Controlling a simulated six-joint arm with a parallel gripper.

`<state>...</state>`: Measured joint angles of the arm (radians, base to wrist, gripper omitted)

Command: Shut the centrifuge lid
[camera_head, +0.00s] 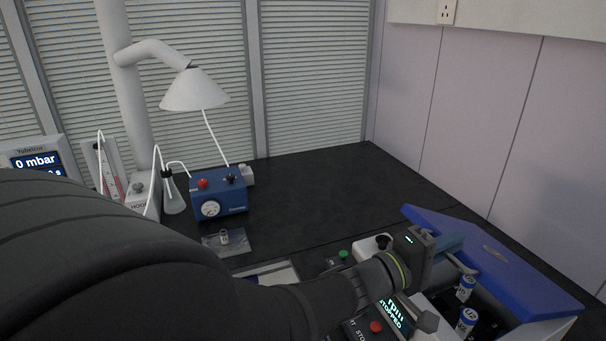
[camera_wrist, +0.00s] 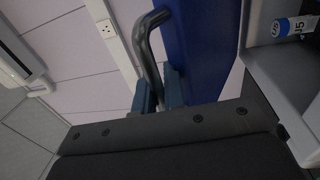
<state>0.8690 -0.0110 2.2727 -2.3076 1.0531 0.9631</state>
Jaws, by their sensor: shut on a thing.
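The centrifuge lid (camera_head: 525,275) is a blue panel at the lower right of the head view. It is raised, leaving the inside of the centrifuge (camera_head: 560,328) uncovered at the front. Blue-and-white labelled tubes (camera_head: 466,288) show inside. In the wrist view the lid (camera_wrist: 195,45) is a blue face with a grey bent handle (camera_wrist: 151,40). My gripper (camera_wrist: 159,92) has its blue fingers closed around the lower part of this handle. In the head view my gripper (camera_head: 448,245) is at the lid's left part; the handle there is mostly hidden.
A display (camera_head: 396,314) reads "STOPPED", with a red button (camera_head: 376,327) beside it. A blue pump box (camera_head: 218,193) and a flask (camera_head: 173,194) stand at the back left. The black bench (camera_head: 320,190) is clear in the middle. The wall (camera_head: 540,140) stands behind the lid.

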